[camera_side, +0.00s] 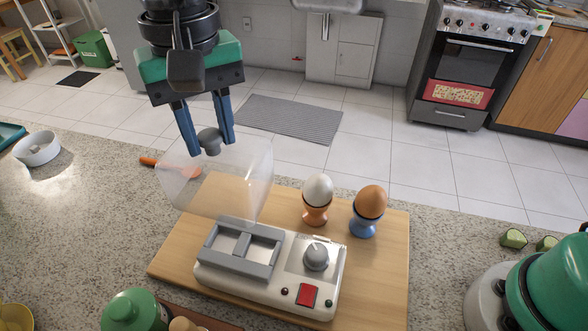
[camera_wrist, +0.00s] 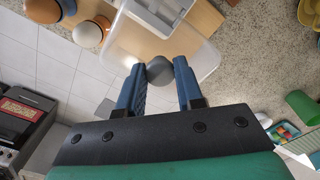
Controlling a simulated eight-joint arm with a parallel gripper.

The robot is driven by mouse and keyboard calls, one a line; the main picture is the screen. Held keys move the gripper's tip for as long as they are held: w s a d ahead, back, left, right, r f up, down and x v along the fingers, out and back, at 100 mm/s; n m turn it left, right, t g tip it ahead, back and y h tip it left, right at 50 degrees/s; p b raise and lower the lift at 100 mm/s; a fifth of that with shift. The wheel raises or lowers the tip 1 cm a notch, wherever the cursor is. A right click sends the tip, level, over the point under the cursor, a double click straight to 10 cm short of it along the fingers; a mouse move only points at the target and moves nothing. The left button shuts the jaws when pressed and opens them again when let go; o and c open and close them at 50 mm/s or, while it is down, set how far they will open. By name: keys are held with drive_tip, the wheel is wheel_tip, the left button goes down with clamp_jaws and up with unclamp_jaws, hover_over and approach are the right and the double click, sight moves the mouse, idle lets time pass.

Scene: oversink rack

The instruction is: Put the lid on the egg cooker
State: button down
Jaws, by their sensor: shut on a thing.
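My gripper (camera_side: 210,138) has its blue fingers shut on the grey knob (camera_side: 210,141) of the clear lid (camera_side: 225,185). The lid hangs above the back left of the egg cooker, slightly tilted in the side view. The egg cooker (camera_side: 215,280) is a white box with a grey divided tray (camera_side: 241,246), a dial (camera_side: 316,257) and a red switch (camera_side: 307,295). It stands on a wooden board. In the wrist view the knob (camera_wrist: 160,70) sits between the fingertips, and the lid (camera_wrist: 150,45) covers part of the board. The tray appears empty.
A white egg in an orange cup (camera_side: 317,216) and a brown egg in a blue cup (camera_side: 362,227) stand behind the cooker, to the right. A green-lidded jar (camera_side: 133,310) is at front left. A white bowl (camera_side: 37,149) lies far left. An orange-handled tool (camera_side: 158,163) lies behind the lid.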

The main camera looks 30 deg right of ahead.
sight(224, 177)
drive_tip(key=s, duration=0.4)
drive_tip(key=shift+a, duration=0.15)
drive_tip(key=shift+f, duration=2.6)
drive_tip(key=shift+f, duration=0.3)
drive_tip(key=shift+f, duration=0.35)
drive_tip(key=shift+f, duration=0.35)
drive_tip(key=shift+c, duration=2.4)
unclamp_jaws()
